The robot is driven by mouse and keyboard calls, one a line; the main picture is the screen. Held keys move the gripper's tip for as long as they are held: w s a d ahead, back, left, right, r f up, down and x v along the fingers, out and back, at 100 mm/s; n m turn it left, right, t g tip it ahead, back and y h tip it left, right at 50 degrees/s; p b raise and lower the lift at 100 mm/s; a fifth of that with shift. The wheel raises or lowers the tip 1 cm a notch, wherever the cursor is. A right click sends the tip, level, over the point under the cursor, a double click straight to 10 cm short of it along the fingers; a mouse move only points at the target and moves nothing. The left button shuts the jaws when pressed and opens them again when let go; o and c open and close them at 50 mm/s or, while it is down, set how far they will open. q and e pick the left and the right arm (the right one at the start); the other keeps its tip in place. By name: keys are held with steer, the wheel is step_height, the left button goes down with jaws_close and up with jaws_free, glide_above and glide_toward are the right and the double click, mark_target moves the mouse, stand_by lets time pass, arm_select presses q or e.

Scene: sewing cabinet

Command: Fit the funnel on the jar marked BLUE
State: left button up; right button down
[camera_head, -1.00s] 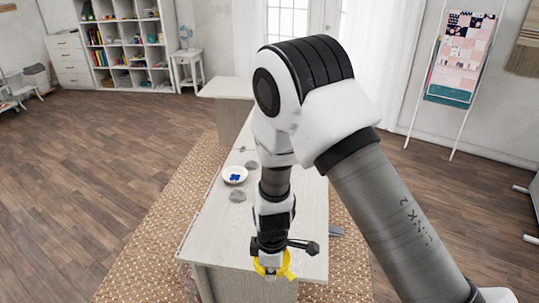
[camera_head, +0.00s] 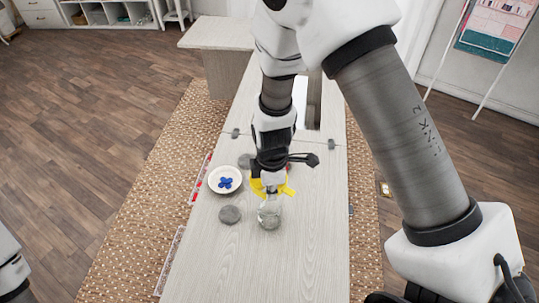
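My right gripper (camera_head: 268,180) points down over the table and is shut on a yellow funnel (camera_head: 285,189). The gripper and wrist hide part of the funnel. A clear glass jar (camera_head: 270,215) stands on the table, just below the funnel in the picture. I cannot tell whether the funnel touches the jar, and no marking on it is readable. A white dish (camera_head: 212,187) with blue pieces (camera_head: 225,183) in it lies to the left of the funnel. Part of my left arm shows at the lower left edge; its gripper is out of view.
A grey disc (camera_head: 230,214) lies left of the jar, and another (camera_head: 245,160) lies behind the dish. The pale wooden table (camera_head: 300,265) is bare at the front. Red-and-white strips show along its left edge. My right forearm passes over the right side.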

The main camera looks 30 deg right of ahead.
steer(key=shift+w+r, duration=0.15)
steer(key=shift+w, duration=0.05)
arm_select(q)
steer(key=shift+s+a+f+b, duration=0.1)
steer(key=shift+s+f+b, duration=0.15)
steer(key=shift+f+b, duration=1.05)
steer(key=shift+s+a+f+b, duration=0.1)
steer(key=shift+s+f+b, duration=0.1)
steer(key=shift+f+b, duration=1)
arm_select(e)
steer(key=shift+s+a+f, duration=0.1)
steer(key=shift+s+f, duration=0.2)
steer(key=shift+f, duration=0.65)
steer(key=shift+s+a+f, duration=0.1)
steer(key=shift+s+f, duration=0.15)
steer(key=shift+f, duration=0.7)
steer(key=shift+s+f, duration=0.3)
steer(key=shift+f, duration=0.65)
arm_select(q)
steer(key=shift+f+b, duration=0.3)
steer(key=shift+b, duration=0.15)
arm_select(e)
steer(key=shift+f, duration=0.3)
steer(key=c, duration=1.2)
jaws_free()
steer(key=shift+c, duration=0.2)
steer(key=shift+r, duration=0.1)
